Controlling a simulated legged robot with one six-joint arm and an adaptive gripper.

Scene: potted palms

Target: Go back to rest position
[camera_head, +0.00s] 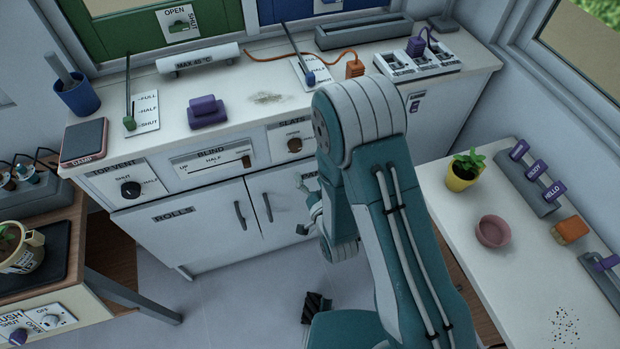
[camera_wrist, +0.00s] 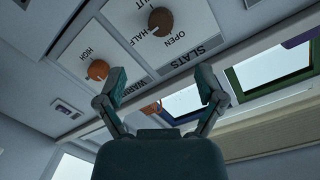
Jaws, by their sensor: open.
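My teal arm rises through the middle of the head view, bent at its white-capped joint. My gripper (camera_head: 308,215) is partly hidden behind the arm, in front of the white cabinet (camera_head: 190,228) doors. In the wrist view my gripper (camera_wrist: 162,84) has its two fingers spread wide with nothing between them. The brown slats knob (camera_wrist: 162,21) and an orange knob (camera_wrist: 97,70) on the cabinet front show beyond the fingers, upside down. The fingers appear apart from both knobs, though the left fingertip overlaps the orange knob's panel in the picture.
The counter (camera_head: 235,95) carries levers, a purple block (camera_head: 207,111) and an orange plug (camera_head: 354,66). A side table at right holds a yellow plant pot (camera_head: 461,173) and a pink bowl (camera_head: 493,231). Floor shows between the tables.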

